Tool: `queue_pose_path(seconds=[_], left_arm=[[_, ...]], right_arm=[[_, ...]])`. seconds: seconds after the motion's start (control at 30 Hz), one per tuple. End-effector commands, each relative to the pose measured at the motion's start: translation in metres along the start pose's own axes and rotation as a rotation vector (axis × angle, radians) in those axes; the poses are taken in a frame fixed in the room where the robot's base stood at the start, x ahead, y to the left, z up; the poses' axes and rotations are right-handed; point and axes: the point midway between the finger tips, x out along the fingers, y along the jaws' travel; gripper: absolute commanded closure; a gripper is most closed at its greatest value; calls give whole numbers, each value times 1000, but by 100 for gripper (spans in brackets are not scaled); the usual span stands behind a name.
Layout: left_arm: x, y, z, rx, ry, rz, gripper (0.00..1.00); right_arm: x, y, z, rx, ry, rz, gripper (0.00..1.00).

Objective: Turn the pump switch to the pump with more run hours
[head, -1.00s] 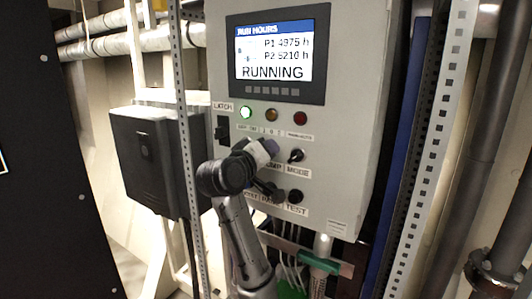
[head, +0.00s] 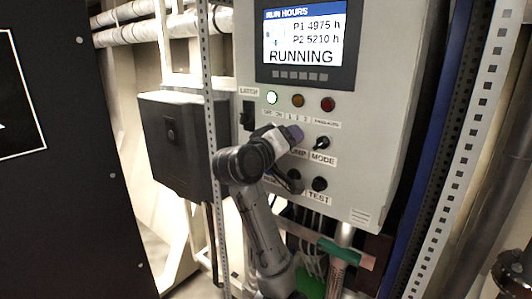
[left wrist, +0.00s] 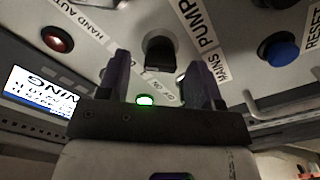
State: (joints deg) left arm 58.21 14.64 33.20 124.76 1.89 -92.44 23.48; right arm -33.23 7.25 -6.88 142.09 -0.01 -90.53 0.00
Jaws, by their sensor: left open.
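The grey panel (head: 375,130) carries a display (head: 305,38) reading P1 4975 h, P2 5210 h and RUNNING. My left gripper (head: 293,134) is in front of its middle knob row and hides the pump switch in the head view. In the left wrist view the black pump switch (left wrist: 160,50) shows beyond and between the open fingers of my left gripper (left wrist: 160,80), beside the PUMP label (left wrist: 193,18). I cannot tell whether the fingers touch it or which number it points to. My right gripper is not in view.
The MODE knob (head: 322,142) is just right of the gripper, and the TEST knob (head: 319,184) is below. A lit green lamp (head: 272,97) and a red lamp (head: 328,104) are above. A blue button (left wrist: 278,48) is near RESET. A perforated post (head: 208,100) stands left.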

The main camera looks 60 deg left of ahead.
Motion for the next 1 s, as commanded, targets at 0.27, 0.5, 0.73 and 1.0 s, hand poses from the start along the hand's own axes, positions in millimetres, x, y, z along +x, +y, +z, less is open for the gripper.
queue_pose_path(seconds=[0.27,0.5,0.73,1.0], left_arm=[[-57,-1,0,0,6,2,40],[-94,1,-1,1,4,1,40],[-111,0,0,1,2,0,40],[-114,0,0,1,0,-1,40]], right_arm=[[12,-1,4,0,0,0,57],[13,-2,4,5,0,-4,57],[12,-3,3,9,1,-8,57],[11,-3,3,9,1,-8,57]])
